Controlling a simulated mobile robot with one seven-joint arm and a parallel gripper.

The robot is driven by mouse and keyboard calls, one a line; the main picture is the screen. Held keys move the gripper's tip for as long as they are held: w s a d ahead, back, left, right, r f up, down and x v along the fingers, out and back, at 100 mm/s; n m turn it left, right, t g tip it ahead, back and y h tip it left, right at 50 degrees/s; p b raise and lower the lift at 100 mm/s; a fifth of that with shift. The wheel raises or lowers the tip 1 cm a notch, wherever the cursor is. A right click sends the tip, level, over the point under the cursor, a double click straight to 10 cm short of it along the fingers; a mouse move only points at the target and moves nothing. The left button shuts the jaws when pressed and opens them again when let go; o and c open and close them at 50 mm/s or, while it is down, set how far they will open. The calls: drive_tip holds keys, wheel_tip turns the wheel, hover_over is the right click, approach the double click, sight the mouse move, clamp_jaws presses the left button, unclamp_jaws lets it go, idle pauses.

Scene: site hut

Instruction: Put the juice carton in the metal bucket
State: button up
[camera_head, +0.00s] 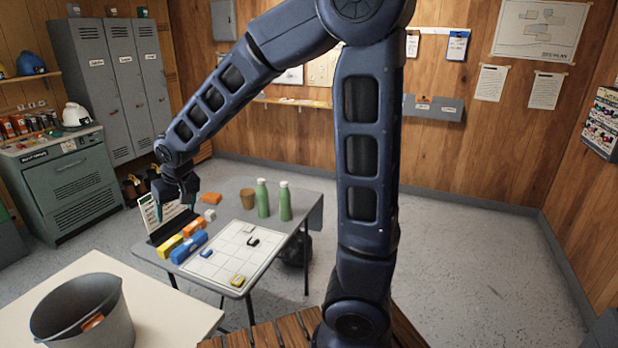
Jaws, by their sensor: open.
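The metal bucket (118,326) is grey and stands upright on a pale table at the lower left. On the grey folding table lie a yellow block-like pack (170,246), an orange one (194,228) and a blue one (189,248). I cannot tell which thing is the juice carton. My gripper (176,207) points down over the far left of this table, above a dark tray-like thing, open, with nothing visible between its fingers.
Two green bottles (263,198) (285,201) and a brown cup (247,199) stand at the back of the folding table. A white grid board (229,258) with small pieces lies at its front right. The pale table (165,298) is bare right of the bucket.

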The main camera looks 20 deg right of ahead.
drive_tip(key=s+d+r+m, duration=0.1)
drive_tip(key=d+r, duration=0.3)
drive_tip(key=d, duration=0.7)
drive_tip(key=s+d+r+m, duration=0.2)
drive_tip(key=d+r, duration=0.2)
drive_tip(key=d, duration=0.7)
drive_tip(key=s+d+r+m+t+h, duration=0.1)
drive_tip(key=s+d+m+h, duration=0.1)
drive_tip(key=s+d, duration=1)
drive_tip(key=shift+d+r, duration=0.4)
drive_tip(key=shift+d, duration=0.05)
